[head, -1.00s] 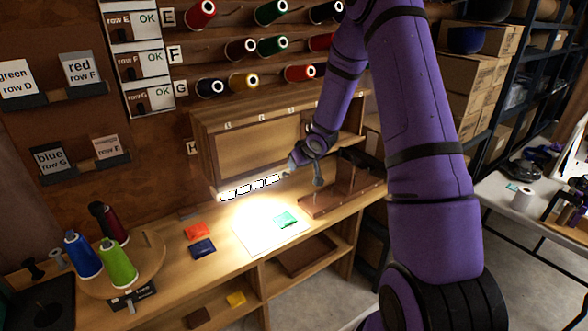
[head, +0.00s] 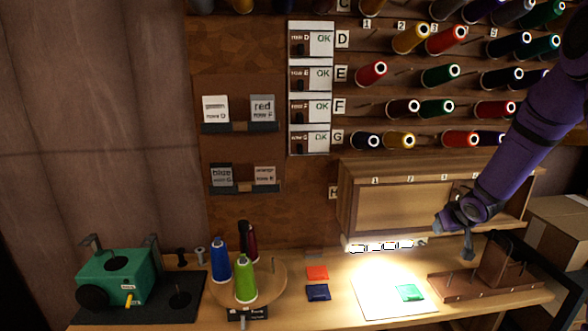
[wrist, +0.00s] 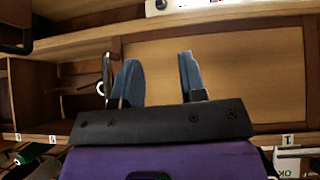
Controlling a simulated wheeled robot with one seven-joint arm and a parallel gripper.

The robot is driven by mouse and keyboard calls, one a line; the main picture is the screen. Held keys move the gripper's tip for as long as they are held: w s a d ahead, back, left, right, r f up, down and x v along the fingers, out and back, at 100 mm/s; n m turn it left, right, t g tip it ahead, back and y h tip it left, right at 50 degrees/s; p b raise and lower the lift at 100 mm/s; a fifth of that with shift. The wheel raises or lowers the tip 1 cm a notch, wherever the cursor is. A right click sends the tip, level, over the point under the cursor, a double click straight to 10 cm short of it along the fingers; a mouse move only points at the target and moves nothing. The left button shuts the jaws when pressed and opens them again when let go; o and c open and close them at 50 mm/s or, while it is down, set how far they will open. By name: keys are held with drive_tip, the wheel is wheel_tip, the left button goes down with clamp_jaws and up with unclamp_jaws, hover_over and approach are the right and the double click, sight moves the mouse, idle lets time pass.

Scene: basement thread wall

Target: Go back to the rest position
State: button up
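My gripper (head: 443,223) is at the right in the head view, at the end of my purple arm. It is in front of the wooden cabinet (head: 400,205) above the bench, just above the right end of the lit strip lamp (head: 388,246).
The bench (head: 330,315) holds a green machine (head: 118,277), a round board (head: 275,290) with several spools, and red (head: 317,272), blue (head: 318,292) and green (head: 410,292) packets. A brown wooden stand (head: 495,265) is at the right. Spool pegs line the wall above.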

drive_tip(key=s+a+r+h, duration=0.1)
drive_tip(key=s+a+r, duration=0.25)
drive_tip(key=r, duration=0.35)
drive_tip(key=s+a+r+g+h, duration=0.1)
drive_tip(key=s+a+r, duration=0.1)
drive_tip(key=s+r, duration=0.35)
drive_tip(key=s+a+r+h, duration=0.1)
drive_tip(key=s+a+r, duration=0.1)
drive_tip(key=s+r, duration=0.35)
drive_tip(key=s+a+r+y, duration=0.1)
drive_tip(key=s+a+r, duration=0.1)
drive_tip(key=s, duration=0.5)
drive_tip(key=s+a+r+g+y, duration=0.1)
drive_tip(key=s+a+r, duration=0.2)
drive_tip(key=s+a, duration=0.2)
drive_tip(key=s+a+r+y, duration=0.1)
drive_tip(key=s+a+r, duration=0.2)
drive_tip(key=s, duration=0.8)
drive_tip(key=shift+a+g, duration=0.3)
